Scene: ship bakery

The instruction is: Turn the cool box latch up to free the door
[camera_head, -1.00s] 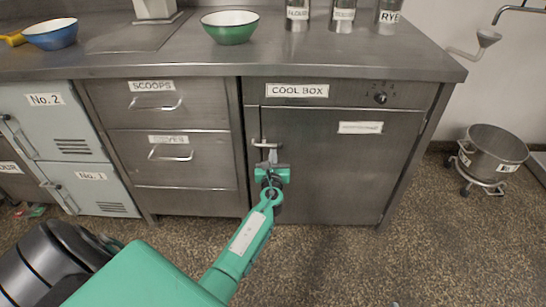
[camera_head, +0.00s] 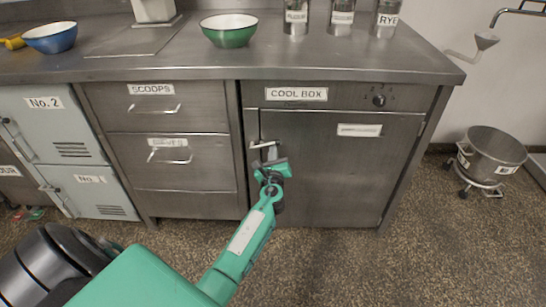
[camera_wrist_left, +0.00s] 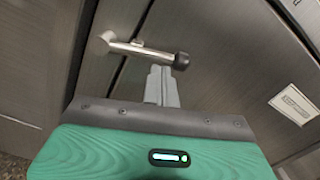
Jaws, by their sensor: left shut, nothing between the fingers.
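The cool box door (camera_head: 335,170) is closed, a grey metal panel under the COOL BOX label (camera_head: 296,94). Its latch (camera_head: 265,145) is a short metal bar at the door's upper left edge, lying roughly level. In the left wrist view the latch (camera_wrist_left: 140,50) is a rod with a black end knob, running right from its pivot. My left gripper (camera_head: 270,160) is just below the latch. Its closed fingers (camera_wrist_left: 160,85) hold nothing and their tips come up under the rod near the knob; whether they touch it I cannot tell. My right gripper is not in view.
Drawers with handles (camera_head: 152,111) stand left of the cool box. A control knob (camera_head: 379,100) is at its upper right. A green bowl (camera_head: 229,38) and tins stand on the counter (camera_head: 300,62). A wheeled pot (camera_head: 492,150) stands on the floor at right.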

